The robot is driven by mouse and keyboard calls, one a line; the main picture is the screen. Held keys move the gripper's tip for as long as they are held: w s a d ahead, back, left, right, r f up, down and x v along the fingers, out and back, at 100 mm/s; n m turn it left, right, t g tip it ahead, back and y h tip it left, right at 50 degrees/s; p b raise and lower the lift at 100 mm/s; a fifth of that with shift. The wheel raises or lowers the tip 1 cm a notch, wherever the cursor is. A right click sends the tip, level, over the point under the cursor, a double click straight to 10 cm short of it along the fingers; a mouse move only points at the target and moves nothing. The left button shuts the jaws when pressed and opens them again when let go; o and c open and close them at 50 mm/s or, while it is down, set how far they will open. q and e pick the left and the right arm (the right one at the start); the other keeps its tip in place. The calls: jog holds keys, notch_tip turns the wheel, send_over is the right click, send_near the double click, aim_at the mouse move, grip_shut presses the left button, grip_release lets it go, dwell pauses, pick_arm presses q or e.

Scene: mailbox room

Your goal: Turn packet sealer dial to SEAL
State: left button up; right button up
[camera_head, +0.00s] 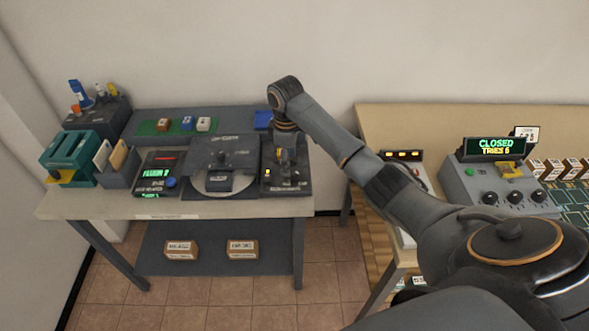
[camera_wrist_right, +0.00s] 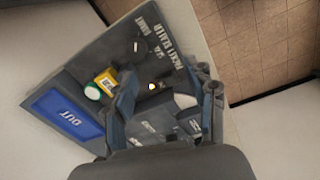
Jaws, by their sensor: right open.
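The packet sealer (camera_head: 275,187) is a dark unit at the right end of the left table. In the right wrist view its panel (camera_wrist_right: 112,62) carries the words PACKET SEALER and SEAL. A dark round dial (camera_wrist_right: 138,46) sits near those labels; which way it points is too small to tell. My right gripper (camera_head: 288,172) reaches down over the sealer. In the right wrist view the gripper (camera_wrist_right: 168,84) is open, with nothing seen held between its fingers, and the dial lies beyond the fingertips. The left gripper is not in view.
The right table holds a CLOSED display (camera_head: 494,147). A floor gap separates the tables.

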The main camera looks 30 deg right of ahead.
notch_tip(320, 180, up, 5)
send_over(295, 172)
notch_tip(295, 172, down, 12)
jog(key=shift+f+p, duration=0.1)
jog(key=shift+p, duration=0.7)
jog(key=shift+f, duration=0.65)
jog(key=c, duration=1.2)
jog(key=shift+o, duration=0.2)
